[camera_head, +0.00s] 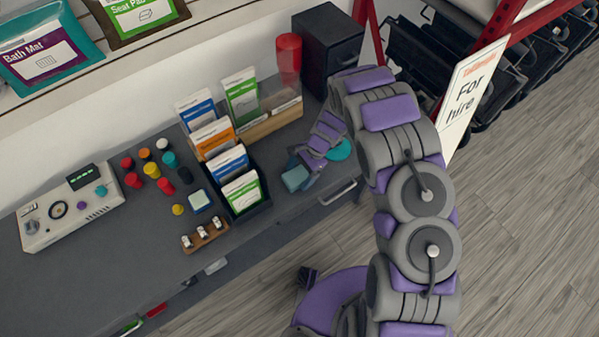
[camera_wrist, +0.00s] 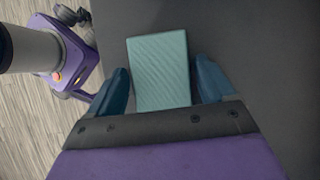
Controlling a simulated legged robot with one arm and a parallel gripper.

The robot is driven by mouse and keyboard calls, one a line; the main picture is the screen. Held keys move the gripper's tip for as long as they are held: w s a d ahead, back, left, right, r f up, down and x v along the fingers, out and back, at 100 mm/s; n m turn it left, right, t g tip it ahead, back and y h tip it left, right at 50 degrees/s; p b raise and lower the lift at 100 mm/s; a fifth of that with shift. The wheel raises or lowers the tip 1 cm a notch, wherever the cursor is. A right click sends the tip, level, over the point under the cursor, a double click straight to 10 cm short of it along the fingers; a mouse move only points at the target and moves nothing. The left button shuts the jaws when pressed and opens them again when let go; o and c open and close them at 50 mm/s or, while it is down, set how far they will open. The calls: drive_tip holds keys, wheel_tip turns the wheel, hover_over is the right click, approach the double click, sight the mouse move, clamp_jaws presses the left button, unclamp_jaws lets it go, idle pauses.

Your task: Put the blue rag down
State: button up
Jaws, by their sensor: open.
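The blue rag looks like a small teal, finely ribbed folded block. In the wrist view the rag (camera_wrist: 159,70) lies between the two blue fingers of my gripper (camera_wrist: 162,82), over the dark grey counter. My gripper is open; whether either finger still touches the rag's sides is hard to tell. In the head view the rag (camera_head: 295,178) is at the counter's front part, right of the black card box, and my gripper (camera_head: 303,166) is right at it. The arm partly hides this area.
The counter (camera_head: 85,270) holds a black box of cards (camera_head: 248,205), a wooden rack with white pieces (camera_head: 205,236), several coloured knobs (camera_head: 152,170) and a control panel (camera_head: 70,207). A red cup (camera_head: 288,54) and black box (camera_head: 330,45) stand behind. A teal disc (camera_head: 340,150) lies right.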

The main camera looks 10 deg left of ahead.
sight(305, 173)
drive_tip(key=shift+s+d+f, duration=0.15)
drive_tip(key=shift+s+d, duration=0.1)
drive_tip(key=shift+d, duration=0.15)
drive_tip(key=shift+d, duration=0.1)
drive_tip(key=shift+w+b, duration=0.25)
drive_tip(key=shift+b, duration=0.4)
drive_tip(key=r, duration=0.2)
drive_tip(key=r+p, duration=0.1)
drive_tip(key=r, duration=0.1)
drive_tip(key=w+r+p, duration=0.1)
drive_tip(key=r, duration=0.1)
drive_tip(key=shift+d, duration=0.35)
drive_tip(key=p+v, duration=0.2)
drive_tip(key=v, duration=1)
drive_tip(key=shift+d+p, duration=0.15)
drive_tip(key=shift+p, duration=0.25)
drive_tip(key=shift+s+r, duration=0.1)
drive_tip(key=shift+r, duration=0.05)
